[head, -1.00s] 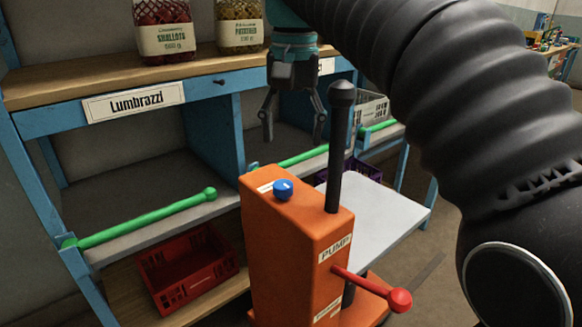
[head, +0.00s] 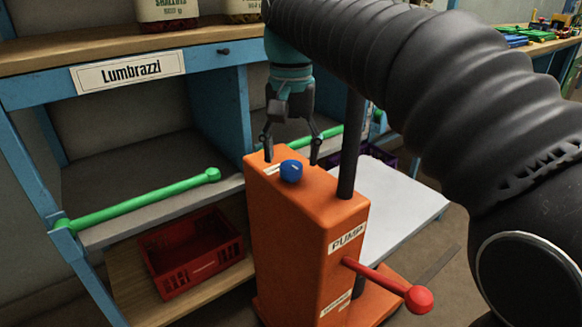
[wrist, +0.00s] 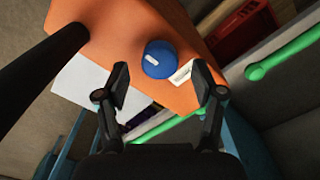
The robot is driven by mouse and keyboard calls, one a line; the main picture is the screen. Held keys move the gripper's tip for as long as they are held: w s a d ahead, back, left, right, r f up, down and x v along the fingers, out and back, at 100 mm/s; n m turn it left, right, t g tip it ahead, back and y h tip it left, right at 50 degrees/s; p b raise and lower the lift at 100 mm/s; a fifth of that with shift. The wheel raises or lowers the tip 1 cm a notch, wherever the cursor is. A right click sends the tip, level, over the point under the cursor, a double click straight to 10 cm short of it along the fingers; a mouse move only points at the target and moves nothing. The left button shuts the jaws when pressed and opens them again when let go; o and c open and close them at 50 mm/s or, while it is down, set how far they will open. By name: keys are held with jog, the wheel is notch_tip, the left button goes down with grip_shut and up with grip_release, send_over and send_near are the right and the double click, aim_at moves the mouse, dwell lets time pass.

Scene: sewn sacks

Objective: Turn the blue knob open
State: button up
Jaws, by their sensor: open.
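The blue knob (head: 291,171) sits on top of the orange pump body (head: 300,230), with a small white mark on it. It also shows in the wrist view (wrist: 159,59), with a white label beside it. My gripper (head: 291,157) is open and empty, pointing down just above and behind the knob in the head view. In the wrist view my gripper (wrist: 163,88) has its two fingers spread, with the knob ahead between them. The fingers appear apart from the knob.
A black post (head: 351,150) rises from the pump close to my gripper. A red-knobbed lever (head: 417,299) sticks out at the pump's front. A blue shelf with a green bar (head: 140,201) and a red crate (head: 195,252) stands left. A white board (head: 400,200) lies right.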

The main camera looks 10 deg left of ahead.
jog(key=shift+f, duration=1.15)
jog(key=c, duration=1.1)
jog(key=shift+c, duration=0.2)
